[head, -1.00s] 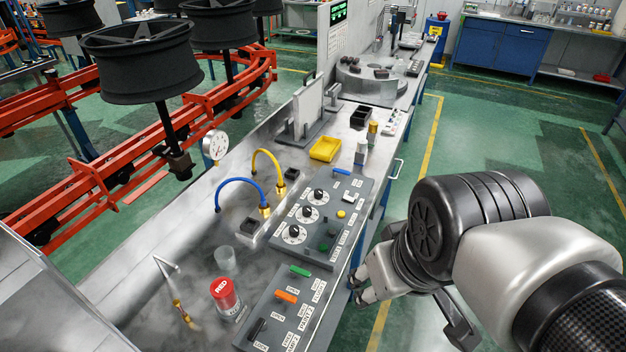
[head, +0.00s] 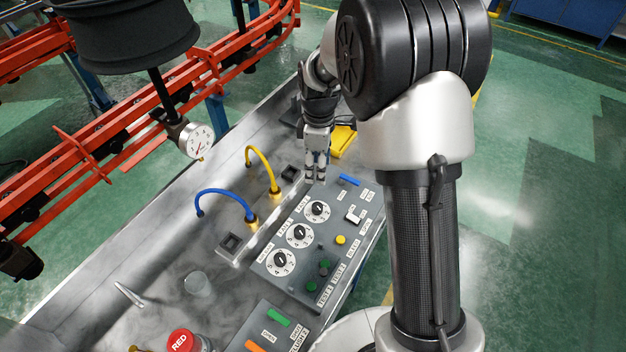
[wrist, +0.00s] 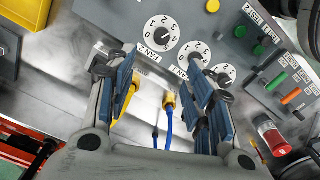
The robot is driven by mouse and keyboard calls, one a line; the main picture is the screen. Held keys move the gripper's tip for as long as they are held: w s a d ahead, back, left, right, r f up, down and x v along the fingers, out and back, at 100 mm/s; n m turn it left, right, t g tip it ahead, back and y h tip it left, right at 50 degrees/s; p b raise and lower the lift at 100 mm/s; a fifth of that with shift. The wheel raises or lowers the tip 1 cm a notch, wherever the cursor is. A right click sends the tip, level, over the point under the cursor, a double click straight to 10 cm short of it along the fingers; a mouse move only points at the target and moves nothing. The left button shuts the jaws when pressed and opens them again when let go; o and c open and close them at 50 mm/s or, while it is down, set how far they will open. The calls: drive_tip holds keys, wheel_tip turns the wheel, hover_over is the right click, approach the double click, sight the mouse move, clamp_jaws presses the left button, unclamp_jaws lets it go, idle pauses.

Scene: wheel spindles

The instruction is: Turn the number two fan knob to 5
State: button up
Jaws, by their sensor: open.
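The grey control panel (head: 352,210) carries three white dials with black knobs in a row. The fan 2 knob (head: 317,208) is the dial nearest the yellow tray. My gripper (head: 316,177) points down just beyond the panel's far edge, apart from the knob. In the wrist view, my gripper (wrist: 160,62) is open and empty, fingers spread wide below the dial.
The other two dials (head: 299,234) (head: 281,261) sit close by, with a white switch (head: 353,215) and coloured buttons beside them. Blue (head: 220,192) and yellow (head: 260,158) hoses arch left of the panel. A yellow tray (head: 343,140) lies behind my gripper.

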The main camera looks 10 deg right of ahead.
sight(317, 206)
drive_tip(key=f+b, duration=0.3)
drive_tip(key=f, duration=1.4)
drive_tip(key=shift+s+f+b, duration=0.1)
drive_tip(key=shift+s+b, duration=0.1)
drive_tip(key=shift+b, duration=0.1)
drive_tip(key=shift+c, duration=0.6)
drive_tip(key=c, duration=1)
